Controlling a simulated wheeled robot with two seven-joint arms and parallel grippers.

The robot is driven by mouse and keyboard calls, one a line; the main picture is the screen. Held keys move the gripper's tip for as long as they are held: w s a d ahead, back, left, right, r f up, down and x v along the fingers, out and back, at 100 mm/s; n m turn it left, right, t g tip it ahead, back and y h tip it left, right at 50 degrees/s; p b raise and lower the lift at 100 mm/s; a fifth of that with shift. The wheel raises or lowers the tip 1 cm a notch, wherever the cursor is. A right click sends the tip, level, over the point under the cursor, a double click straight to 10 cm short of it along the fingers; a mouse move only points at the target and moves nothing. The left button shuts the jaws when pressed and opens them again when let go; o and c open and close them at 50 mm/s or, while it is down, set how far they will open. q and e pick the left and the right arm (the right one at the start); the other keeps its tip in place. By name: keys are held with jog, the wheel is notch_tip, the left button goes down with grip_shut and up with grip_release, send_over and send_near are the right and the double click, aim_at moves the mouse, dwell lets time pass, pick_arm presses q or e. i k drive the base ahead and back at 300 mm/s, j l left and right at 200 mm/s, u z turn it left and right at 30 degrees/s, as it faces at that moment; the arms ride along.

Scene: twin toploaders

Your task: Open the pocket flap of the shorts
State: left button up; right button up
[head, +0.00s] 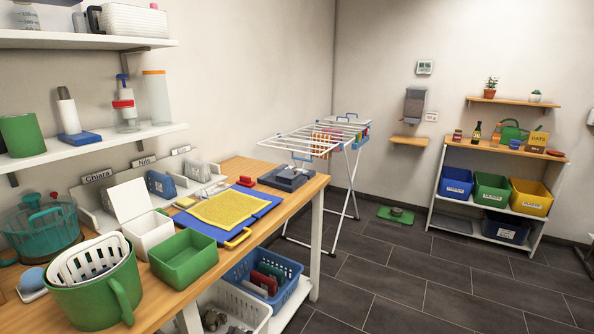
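I cannot make out any shorts or pocket flap for certain in the head view. A flat yellow piece with a textured surface (224,208) lies on a blue board (263,207) on the wooden table; I cannot tell whether it is a garment. Folded dark items lie in the blue basket (240,275) under the table, too small to identify. Neither of my grippers is in view.
The wooden table (296,202) also holds a green bin (184,262), a white box (147,236) and a green bucket (95,292). A white drying rack (345,178) stands beyond. Shelves with coloured bins (491,190) stand at the right. The dark floor between is mostly clear.

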aim_at(288, 173)
jog(key=i+l, duration=0.35)
jog(key=i+l+u, duration=0.1)
jog(key=i+l, duration=0.25)
jog(key=l, duration=0.2)
jog(key=i+l, duration=0.35)
jog(key=l, duration=0.15)
jog(key=i+u, duration=0.05)
